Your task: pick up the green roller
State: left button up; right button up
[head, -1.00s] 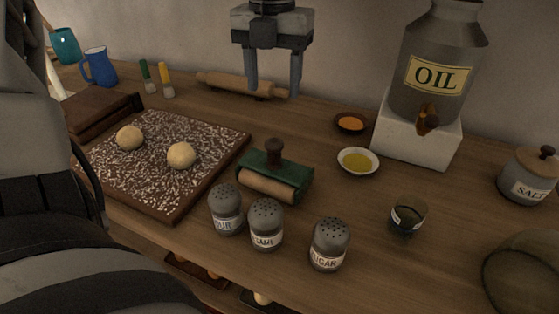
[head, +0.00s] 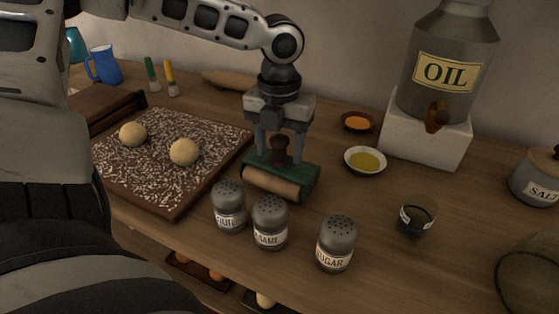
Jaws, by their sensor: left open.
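The green roller (head: 299,178) lies on the wooden counter, with a green frame, a pale wooden cylinder along its front and a dark upright knob on top. My left gripper (head: 280,155) points straight down over it, open, with one finger on each side of the knob. The knob shows between the fingers; I cannot tell whether either finger touches it. My right gripper is not in view.
Three grey shakers (head: 270,222) stand close in front of the roller. A floured board (head: 215,165) with two dough balls lies to the left. A yellow oil dish (head: 365,160) and an oil can (head: 446,75) on a white block are to the right. A rolling pin (head: 228,78) lies behind.

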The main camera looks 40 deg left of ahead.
pick_arm(q)
jog(key=shift+f, duration=0.1)
jog(key=shift+c, duration=0.3)
jog(key=c, duration=1)
jog(key=shift+o, duration=0.2)
